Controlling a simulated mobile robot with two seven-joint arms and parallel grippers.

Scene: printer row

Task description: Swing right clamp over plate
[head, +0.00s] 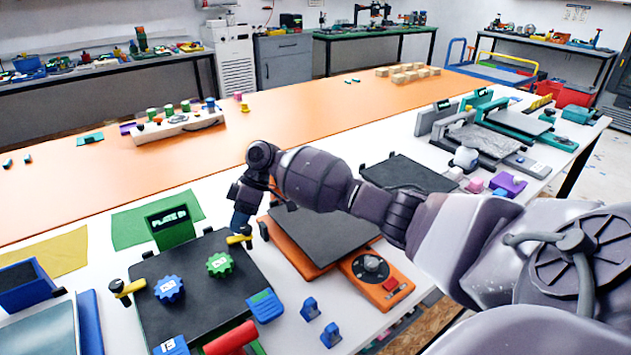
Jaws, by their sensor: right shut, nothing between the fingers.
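The plate (205,310) is a dark slab on a green base at the lower left, with a green sign (170,226) reading "PLATE 01" behind it. A blue gear (169,288) and a green gear (219,264) lie on it. The right clamp (240,238), yellow and black, is at the plate's back right edge. The left clamp (128,290) is at the left edge, its yellow arm pointing toward the plate. My right gripper (239,219) is shut and empty, just above the right clamp; I cannot tell whether it touches. My left gripper is out of view.
An orange machine (372,268) with a dark bed stands right of the plate, under my right arm. A red handle (232,338) and a blue block (265,305) are at the plate's front right. Two blue pieces (310,308) lie nearby. The orange table strip (100,190) behind is mostly clear.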

